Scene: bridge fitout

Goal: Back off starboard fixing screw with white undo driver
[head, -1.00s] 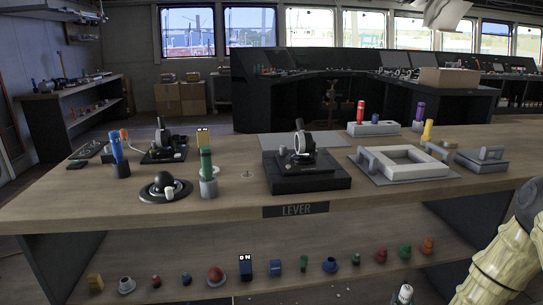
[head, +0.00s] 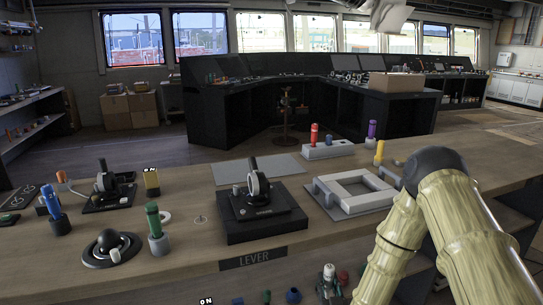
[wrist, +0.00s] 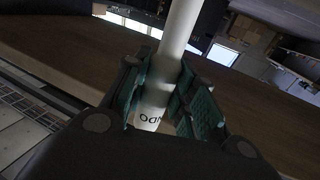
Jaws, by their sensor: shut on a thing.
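A white driver (wrist: 178,32) stands between the teal-padded fingers of my gripper (wrist: 160,88) in the wrist view. The fingers are shut on it, and part of its dark lettering shows between them. In the head view the driver's white end (head: 329,270) shows at the bottom, held in my gripper (head: 328,288) in front of the worktop's front edge. The black lever unit (head: 262,222) sits on the worktop behind the "LEVER" label (head: 252,258). I cannot make out the starboard fixing screw, and the driver's tip is not clear.
The wooden worktop (head: 190,262) also bears a green-handled tool (head: 153,220), a blue one (head: 52,205), a black ball control (head: 110,246) and a raised grey frame (head: 352,192). A grey holder (head: 328,150) stands behind. Small objects sit on the shelf below.

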